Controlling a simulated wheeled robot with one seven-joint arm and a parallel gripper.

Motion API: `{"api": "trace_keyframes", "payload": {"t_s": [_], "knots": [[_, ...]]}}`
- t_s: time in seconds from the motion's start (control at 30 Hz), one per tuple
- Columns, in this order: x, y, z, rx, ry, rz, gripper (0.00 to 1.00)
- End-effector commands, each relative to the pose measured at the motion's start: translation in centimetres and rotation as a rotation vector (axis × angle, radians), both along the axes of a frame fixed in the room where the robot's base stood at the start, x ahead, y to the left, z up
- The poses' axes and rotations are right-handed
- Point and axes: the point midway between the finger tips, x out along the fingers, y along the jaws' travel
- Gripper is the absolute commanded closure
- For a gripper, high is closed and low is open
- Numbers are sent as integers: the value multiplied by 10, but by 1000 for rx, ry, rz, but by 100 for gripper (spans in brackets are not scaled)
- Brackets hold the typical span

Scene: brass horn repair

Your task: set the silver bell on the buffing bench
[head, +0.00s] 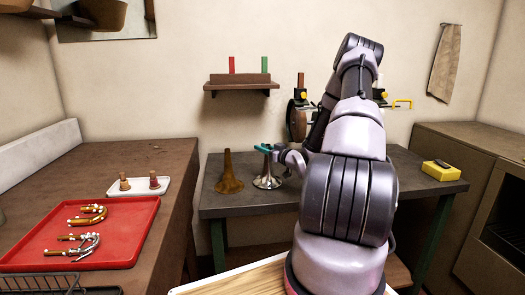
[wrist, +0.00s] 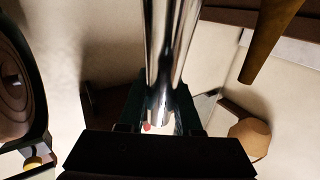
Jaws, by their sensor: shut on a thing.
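The silver bell (head: 267,176) stands upright, flare down, over the left part of the grey buffing bench (head: 325,204). Its flare is at the bench top; I cannot tell whether it touches. My gripper (head: 267,149) is shut on the bell's narrow upper end, teal fingers reaching in from the right. In the wrist view the shiny silver tube (wrist: 172,60) runs between the jaws (wrist: 160,122). A brass bell (head: 229,176) stands upright just left of the silver one, with a small gap between them; its stem shows in the wrist view (wrist: 264,38).
Behind my arm, a buffing wheel (head: 297,120) stands at the back of the bench. A yellow box (head: 440,170) lies at its right end. On the left counter are a red tray (head: 130,245) with brass and silver tubing and a white tray (head: 140,191). A wall shelf (head: 241,83) hangs above.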

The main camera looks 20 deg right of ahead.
Motion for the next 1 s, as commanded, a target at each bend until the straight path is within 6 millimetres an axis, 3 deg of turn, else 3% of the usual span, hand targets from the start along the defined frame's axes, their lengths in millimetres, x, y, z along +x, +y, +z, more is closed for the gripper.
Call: {"api": "trace_keyframes", "payload": {"t_s": [0.4,0.43,0.5,0.87,1.0], "knots": [[0,0,-9,0,-1,-1,100],[0,0,-9,-1,-1,-1,56],[0,0,-8,-1,-1,-1,37],[0,0,-5,-2,-2,-1,37],[-17,-8,-6,0,0,-5,37]]}}
